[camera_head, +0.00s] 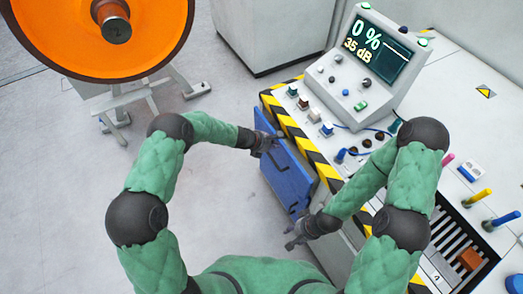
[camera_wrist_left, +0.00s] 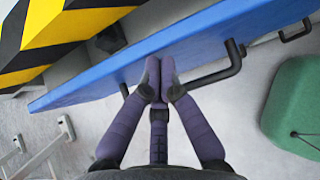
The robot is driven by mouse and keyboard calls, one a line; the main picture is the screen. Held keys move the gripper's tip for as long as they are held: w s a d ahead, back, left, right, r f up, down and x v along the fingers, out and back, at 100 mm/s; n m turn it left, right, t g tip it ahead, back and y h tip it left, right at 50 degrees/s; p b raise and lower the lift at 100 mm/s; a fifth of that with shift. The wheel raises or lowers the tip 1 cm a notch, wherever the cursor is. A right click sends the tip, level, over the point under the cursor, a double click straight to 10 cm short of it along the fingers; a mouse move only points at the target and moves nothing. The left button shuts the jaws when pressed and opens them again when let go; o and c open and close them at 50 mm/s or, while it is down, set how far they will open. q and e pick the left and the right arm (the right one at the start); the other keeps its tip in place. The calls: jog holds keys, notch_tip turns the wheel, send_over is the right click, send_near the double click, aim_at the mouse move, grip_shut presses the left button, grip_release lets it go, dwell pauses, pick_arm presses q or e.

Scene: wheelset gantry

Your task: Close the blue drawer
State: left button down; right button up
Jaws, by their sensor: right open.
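The blue drawer (camera_head: 284,180) sits at the left side of the console, below the striped edge. Its blue front also shows in the left wrist view (camera_wrist_left: 75,85), with a gap between it and the striped edge. A black handle (camera_wrist_left: 222,75) stands out from the front. My left gripper (camera_head: 268,146) is at the drawer's far end. In the left wrist view its fingertips (camera_wrist_left: 160,68) are together across the handle, against or close to the blue front; whether the bar is between them is hidden. My right gripper (camera_head: 296,238) is open and empty near the drawer's near end.
The console (camera_head: 300,140) has a black-and-yellow striped edge, knobs and a display (camera_head: 375,50). An orange wheel (camera_head: 60,35) on a grey stand (camera_head: 150,95) is at the upper left. The grey floor left of the drawer is clear.

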aim_at(283, 142)
pick_arm(q)
jog(key=shift+w+d+r, duration=0.1)
jog(key=shift+w+d, duration=0.35)
jog(key=shift+d, duration=0.2)
jog(key=shift+w+d, duration=0.45)
jog(key=shift+d, duration=0.2)
pick_arm(e)
jog(key=shift+r, duration=0.25)
